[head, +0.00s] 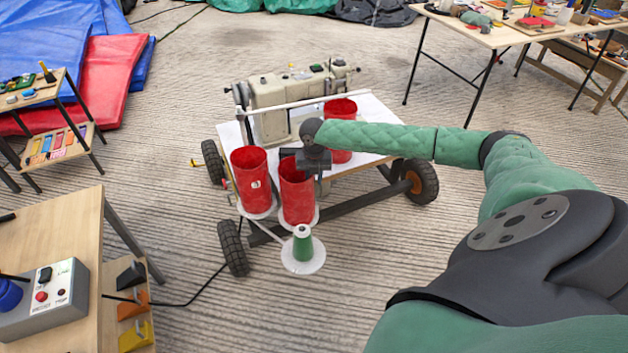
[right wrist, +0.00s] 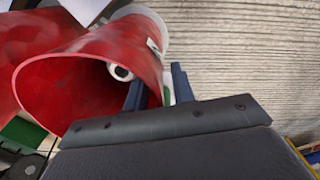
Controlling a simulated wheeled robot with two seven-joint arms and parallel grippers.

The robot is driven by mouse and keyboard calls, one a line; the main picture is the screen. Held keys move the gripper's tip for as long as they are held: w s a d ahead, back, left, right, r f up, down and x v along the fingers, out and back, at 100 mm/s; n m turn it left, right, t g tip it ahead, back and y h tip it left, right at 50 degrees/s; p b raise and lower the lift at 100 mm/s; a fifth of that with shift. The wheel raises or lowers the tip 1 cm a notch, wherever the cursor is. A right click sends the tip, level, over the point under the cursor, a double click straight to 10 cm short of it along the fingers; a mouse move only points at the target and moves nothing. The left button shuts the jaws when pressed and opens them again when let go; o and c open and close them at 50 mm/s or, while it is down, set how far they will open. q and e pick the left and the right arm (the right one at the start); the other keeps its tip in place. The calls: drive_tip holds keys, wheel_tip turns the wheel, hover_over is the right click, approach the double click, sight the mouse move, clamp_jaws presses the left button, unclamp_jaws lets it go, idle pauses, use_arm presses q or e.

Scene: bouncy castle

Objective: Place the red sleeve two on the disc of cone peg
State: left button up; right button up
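Three red open-topped sleeves stand on the cart: a left one (head: 250,178), a middle one (head: 297,198) and a back-right one (head: 338,112). I cannot tell by markings which is sleeve two. My right gripper (head: 312,160) is at the middle sleeve's top rim. In the right wrist view its fingers (right wrist: 158,80) are apart, one inside the sleeve mouth and one outside, with the sleeve wall (right wrist: 90,55) between them. The green cone peg (head: 303,245) stands in front of that sleeve, uncovered, on its white disc (head: 289,262). My left gripper is not in view.
The cart's white top (head: 375,122) carries a beige machine (head: 285,100) behind the sleeves. A wooden table with a control box (head: 45,300) is at front left. A cluttered table (head: 490,35) stands at back right. Floor around the cart is mostly clear.

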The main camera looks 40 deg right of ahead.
wheel_tip(320, 180, up, 11)
drive_tip(key=shift+r, duration=0.1)
idle(0.3)
idle(0.5)
